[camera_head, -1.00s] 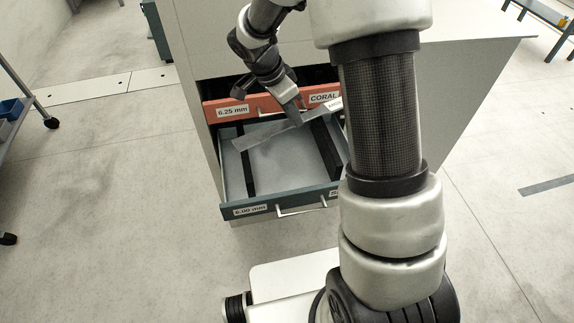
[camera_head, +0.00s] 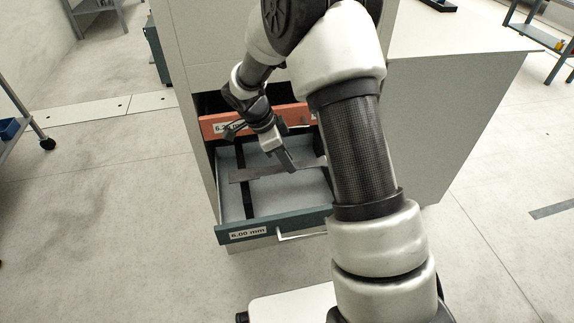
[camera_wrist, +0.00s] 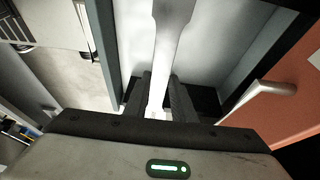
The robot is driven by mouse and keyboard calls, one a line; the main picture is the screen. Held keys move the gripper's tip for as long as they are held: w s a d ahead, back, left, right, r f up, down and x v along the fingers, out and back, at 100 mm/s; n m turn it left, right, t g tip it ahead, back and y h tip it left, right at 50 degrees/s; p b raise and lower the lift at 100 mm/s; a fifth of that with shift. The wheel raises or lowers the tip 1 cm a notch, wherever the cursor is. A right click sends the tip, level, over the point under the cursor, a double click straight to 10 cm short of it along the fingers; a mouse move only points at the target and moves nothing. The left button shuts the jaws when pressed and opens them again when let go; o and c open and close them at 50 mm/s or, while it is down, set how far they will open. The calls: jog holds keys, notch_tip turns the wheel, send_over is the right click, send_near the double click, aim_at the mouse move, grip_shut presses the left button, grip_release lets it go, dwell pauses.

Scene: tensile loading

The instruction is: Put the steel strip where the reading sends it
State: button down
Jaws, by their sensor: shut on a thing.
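The steel strip (camera_head: 257,172) is a flat grey piece with wider ends and a narrow waist; it also shows in the wrist view (camera_wrist: 170,25). My gripper (camera_head: 288,164) is shut on it, and the two dark fingers (camera_wrist: 160,98) close on its narrow part. The strip is over the open teal drawer (camera_head: 276,229), labelled 6.00 mm, and crosses its dark dividers. I cannot tell if it touches the drawer. The orange drawer (camera_head: 210,127) is just above, its label partly covered by my arm.
The grey cabinet (camera_head: 190,60) stands behind the drawers, with a pale worktop (camera_head: 455,45) to the right. The orange front (camera_wrist: 285,110) and its handle (camera_wrist: 262,88) are close to my gripper in the wrist view.

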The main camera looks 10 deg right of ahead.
jog(key=shift+f, duration=0.8)
jog(key=shift+f, duration=0.1)
jog(key=shift+f+b, duration=0.1)
jog(key=shift+b, duration=0.2)
jog(key=c, duration=1.5)
grip_release()
